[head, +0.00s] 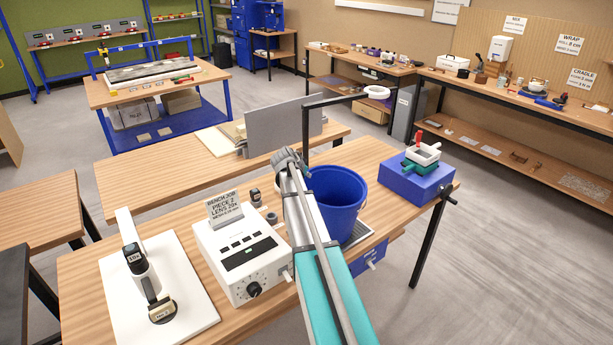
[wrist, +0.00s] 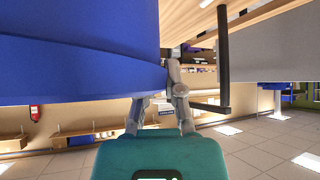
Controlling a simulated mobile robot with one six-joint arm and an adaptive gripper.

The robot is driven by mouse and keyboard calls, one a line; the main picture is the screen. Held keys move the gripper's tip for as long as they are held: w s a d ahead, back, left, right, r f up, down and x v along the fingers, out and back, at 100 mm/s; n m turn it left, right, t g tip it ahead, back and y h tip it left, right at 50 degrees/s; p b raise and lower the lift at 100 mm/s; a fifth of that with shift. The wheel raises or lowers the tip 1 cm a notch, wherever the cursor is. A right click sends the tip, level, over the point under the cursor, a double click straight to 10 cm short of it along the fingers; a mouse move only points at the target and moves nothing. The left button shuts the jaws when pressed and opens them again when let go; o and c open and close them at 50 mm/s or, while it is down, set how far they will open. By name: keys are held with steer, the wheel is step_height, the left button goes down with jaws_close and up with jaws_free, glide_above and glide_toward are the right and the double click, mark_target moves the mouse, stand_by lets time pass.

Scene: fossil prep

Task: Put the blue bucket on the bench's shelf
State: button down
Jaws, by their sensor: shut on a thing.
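The blue bucket (head: 340,190) is upright at the near bench (head: 395,170), behind my arm, above or on a grey tray (head: 360,237); I cannot tell if it touches. My gripper (head: 288,160) is at the bucket's left rim, shut on it. In the wrist view the bucket (wrist: 75,50) fills the upper left, and my gripper (wrist: 160,95) meets its edge; one fingertip is partly hidden. Shelves show under the blue-framed bench (head: 195,128) and under the right wall bench (head: 530,150); which one the task names is unclear.
A white control box (head: 240,250) and a white board (head: 175,300) lie left of the bucket. A blue box (head: 418,180) stands right of it. A dark frame bar (head: 340,100) and grey panel (head: 285,125) rise behind. Open floor (head: 480,250) lies right.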

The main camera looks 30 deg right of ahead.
steer(key=shift+r+p, duration=0.7)
steer(key=shift+r, duration=0.25)
steer(key=s+a+r+p, duration=0.8)
steer(key=s+r+p, duration=0.1)
steer(key=s, duration=0.2)
steer(key=shift+s+r, duration=0.2)
steer(key=shift+a, duration=0.1)
stand_by(0.3)
